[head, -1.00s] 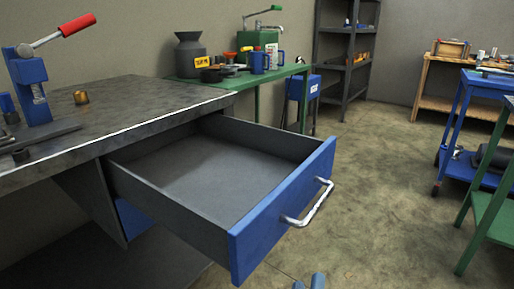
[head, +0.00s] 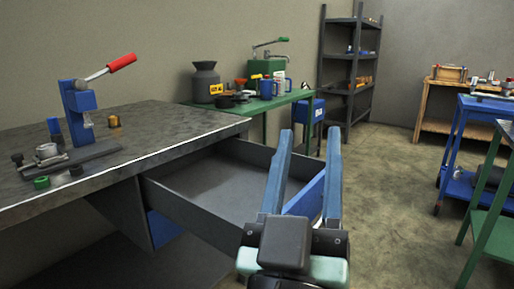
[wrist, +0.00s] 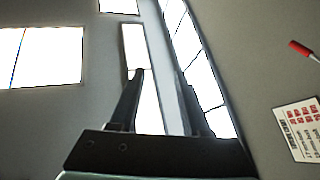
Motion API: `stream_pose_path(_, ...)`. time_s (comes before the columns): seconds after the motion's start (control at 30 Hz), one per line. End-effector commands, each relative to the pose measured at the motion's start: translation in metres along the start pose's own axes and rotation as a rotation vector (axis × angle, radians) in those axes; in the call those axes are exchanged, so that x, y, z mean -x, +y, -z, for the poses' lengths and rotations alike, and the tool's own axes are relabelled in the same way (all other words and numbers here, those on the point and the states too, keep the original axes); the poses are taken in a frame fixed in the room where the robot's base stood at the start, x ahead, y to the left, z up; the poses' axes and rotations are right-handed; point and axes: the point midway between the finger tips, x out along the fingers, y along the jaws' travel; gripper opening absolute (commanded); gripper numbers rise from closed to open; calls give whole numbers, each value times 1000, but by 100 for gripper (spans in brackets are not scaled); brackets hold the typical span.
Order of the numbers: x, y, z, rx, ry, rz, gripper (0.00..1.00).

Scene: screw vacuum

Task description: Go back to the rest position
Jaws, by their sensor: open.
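My gripper (head: 310,138) is in the head view, pointing up, with its two long blue fingers apart and nothing between them. It stands in front of the open drawer (head: 213,193) and hides much of the drawer's blue front and handle. The drawer is pulled out from under the workbench and looks empty where it shows. In the wrist view my gripper (wrist: 160,80) shows two dark fingers apart against bright window or light panels (wrist: 42,57).
The workbench (head: 150,125) at left carries a blue press with a red handle (head: 122,62). A green table (head: 250,105) with pots and mugs stands behind. A dark shelf (head: 350,75) is at the back. A blue cart (head: 458,150) stands right. Floor is free between.

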Motion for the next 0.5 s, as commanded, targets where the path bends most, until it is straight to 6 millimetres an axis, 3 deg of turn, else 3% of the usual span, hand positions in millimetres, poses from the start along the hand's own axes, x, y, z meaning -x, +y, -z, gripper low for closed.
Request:
stream_pose_path(0.03, -12, 2, 34, -70, 51, 13, 47)
stream_pose_path(0.1, -20, 2, 69, -157, 107, 43, 47)
stream_pose_path(0.33, -27, -1, 174, -368, 279, 173, 47)
stream_pose_path(0.5, -52, 5, 202, -362, 262, 170, 47)
